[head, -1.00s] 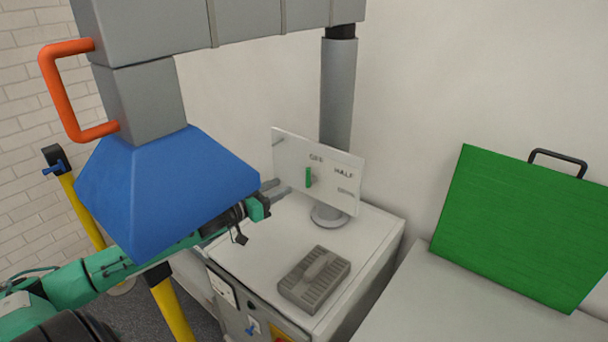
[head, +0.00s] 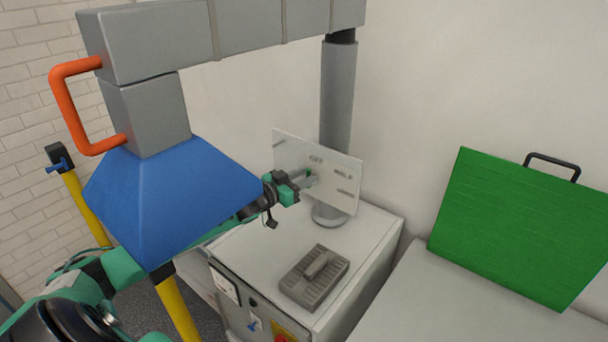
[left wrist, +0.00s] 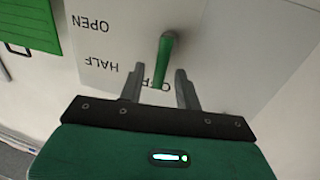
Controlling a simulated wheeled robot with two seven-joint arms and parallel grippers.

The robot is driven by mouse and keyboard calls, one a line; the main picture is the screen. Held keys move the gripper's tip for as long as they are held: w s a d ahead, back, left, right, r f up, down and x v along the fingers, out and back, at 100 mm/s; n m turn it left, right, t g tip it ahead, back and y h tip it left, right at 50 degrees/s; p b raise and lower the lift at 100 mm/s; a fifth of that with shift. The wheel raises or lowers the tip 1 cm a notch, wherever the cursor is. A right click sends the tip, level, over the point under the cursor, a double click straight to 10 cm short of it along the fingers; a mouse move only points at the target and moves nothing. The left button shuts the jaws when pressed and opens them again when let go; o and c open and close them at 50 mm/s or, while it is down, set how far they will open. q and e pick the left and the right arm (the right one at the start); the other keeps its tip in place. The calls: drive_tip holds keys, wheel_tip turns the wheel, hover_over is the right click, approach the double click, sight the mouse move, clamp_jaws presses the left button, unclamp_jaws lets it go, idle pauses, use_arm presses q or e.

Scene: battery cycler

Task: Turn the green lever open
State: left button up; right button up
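The green lever (left wrist: 164,57) is mounted on a white panel (head: 343,172) marked OFF, HALF and OPEN. In the left wrist view, where the panel appears upside down, the lever points at the OFF mark. My left gripper (left wrist: 160,82) is open, with one finger on each side of the lever's end and gaps visible on both sides. In the head view, my left gripper (head: 309,178) is at the panel and its fingers hide most of the lever. My right gripper is in neither view.
A blue hood (head: 165,200) with an orange handle (head: 62,110) hangs over my left arm. A grey ribbed block (head: 315,277) lies on the white cabinet (head: 262,245). A green board (head: 515,225) leans against the wall at right.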

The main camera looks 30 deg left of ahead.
use_arm(q)
drive_tip(key=shift+w+d, duration=0.1)
drive_tip(key=shift+w, duration=0.05)
clamp_jaws()
